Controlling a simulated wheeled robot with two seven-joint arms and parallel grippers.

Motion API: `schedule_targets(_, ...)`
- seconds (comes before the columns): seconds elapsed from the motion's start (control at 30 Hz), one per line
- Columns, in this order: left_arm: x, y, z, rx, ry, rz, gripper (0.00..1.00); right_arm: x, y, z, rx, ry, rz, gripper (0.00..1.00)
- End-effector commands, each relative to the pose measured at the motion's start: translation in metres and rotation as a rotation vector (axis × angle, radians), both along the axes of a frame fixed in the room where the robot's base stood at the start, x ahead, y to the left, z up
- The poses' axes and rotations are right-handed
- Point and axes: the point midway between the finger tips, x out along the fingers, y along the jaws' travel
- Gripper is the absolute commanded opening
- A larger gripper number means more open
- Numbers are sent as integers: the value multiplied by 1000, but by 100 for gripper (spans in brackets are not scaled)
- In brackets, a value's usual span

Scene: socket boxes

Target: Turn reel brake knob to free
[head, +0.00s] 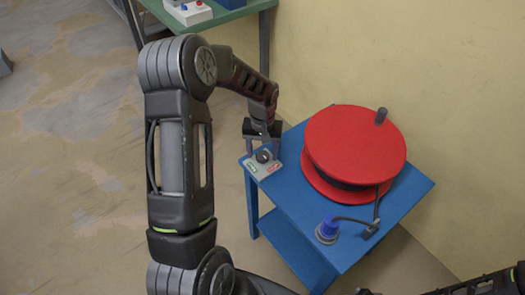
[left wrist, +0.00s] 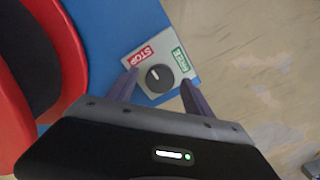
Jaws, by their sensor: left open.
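The brake knob (head: 263,156) is a round black knob on a small grey plate (head: 271,172) at the near left corner of the blue table. In the left wrist view the knob (left wrist: 159,76) has a white mark tilted toward the upper left, roughly on the side of the red STOP label (left wrist: 143,55). A green label (left wrist: 181,61) sits at the upper right of the plate; its lettering is hard to read. My left gripper (head: 263,147) is open over the plate, its fingertips on either side of the knob with gaps. I cannot tell how far down they reach.
A large red reel (head: 354,140) with a grey handle stands on the blue table (head: 290,205), close to the plate. A blue plug (head: 327,230) with a black cable sits at the front. A green table (head: 232,14) stands behind, and a wall rises at the right.

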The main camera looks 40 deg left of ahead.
Motion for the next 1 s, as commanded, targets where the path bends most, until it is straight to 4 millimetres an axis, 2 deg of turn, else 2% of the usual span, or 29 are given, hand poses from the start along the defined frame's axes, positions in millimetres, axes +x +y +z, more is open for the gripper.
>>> schedule_targets(0.07, 0, 0, 0, 0, 0, 0, 60, 0, 0, 0, 0, 0, 0, 36)
schedule_targets(0.8, 0, 0, 1, 0, 0, 0, 0, 0, 0, 0, 0, 0, 0, 36)
schedule_targets(1.0, 0, 0, 0, 0, 0, -5, 0, 0, 0, 0, 0, 0, 0, 36)
